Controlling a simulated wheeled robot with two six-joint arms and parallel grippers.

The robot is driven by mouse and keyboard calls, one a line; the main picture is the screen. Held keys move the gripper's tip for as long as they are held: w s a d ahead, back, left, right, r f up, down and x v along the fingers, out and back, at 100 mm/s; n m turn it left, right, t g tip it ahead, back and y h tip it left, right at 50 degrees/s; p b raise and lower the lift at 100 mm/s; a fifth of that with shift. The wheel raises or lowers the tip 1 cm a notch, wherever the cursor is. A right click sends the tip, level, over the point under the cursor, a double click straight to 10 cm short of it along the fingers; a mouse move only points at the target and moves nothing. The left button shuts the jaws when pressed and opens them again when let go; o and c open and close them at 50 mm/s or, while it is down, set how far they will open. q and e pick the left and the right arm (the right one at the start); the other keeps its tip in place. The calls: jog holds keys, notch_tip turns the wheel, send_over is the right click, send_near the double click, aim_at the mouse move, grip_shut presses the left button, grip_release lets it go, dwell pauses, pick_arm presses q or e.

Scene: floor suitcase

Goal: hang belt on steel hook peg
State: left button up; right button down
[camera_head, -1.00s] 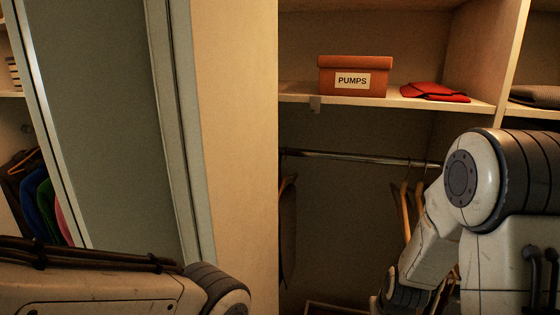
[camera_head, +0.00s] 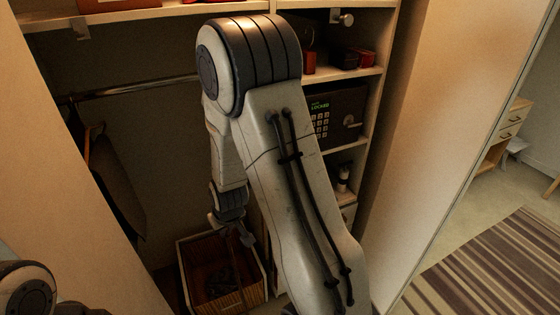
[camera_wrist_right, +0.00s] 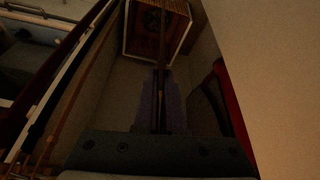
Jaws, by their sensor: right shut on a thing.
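A short steel peg with a round end (camera_head: 343,18) sticks out near the top of the closet, above the right-hand shelves. My right gripper (camera_head: 240,238) hangs low over a wicker basket in the head view, partly hidden by my own arm. It is shut on a dark, thin strap, which I take to be the belt; in the wrist view the belt (camera_wrist_right: 162,40) runs from the jaws toward the basket. Whether its lower end touches the basket is too dark to tell. My left gripper is out of view; only part of that arm shows at the lower left.
The wicker basket (camera_head: 262,282) stands on the closet floor with dark contents. A hanging rail (camera_head: 135,88) is at left, with a dark garment (camera_head: 118,175). A safe (camera_head: 340,112) sits on the right shelves. Open floor with a striped rug (camera_head: 490,270) lies at right.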

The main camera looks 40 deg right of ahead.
jog(key=d+r+p, duration=0.3)
jog(key=r+p, duration=0.1)
jog(key=r, duration=0.3)
jog(key=d+r+m+p, duration=0.1)
jog(key=d+r+p, duration=0.3)
jog(key=r, duration=0.2)
jog(key=s+d+r+m+p, duration=0.1)
jog(key=d+r+p, duration=0.2)
jog(key=r, duration=0.4)
jog(key=shift+d+r+h+p, duration=0.2)
jog(key=shift+r+h+p, duration=0.15)
jog(key=shift+p, duration=0.3)
jog(key=shift+a+f, duration=0.1)
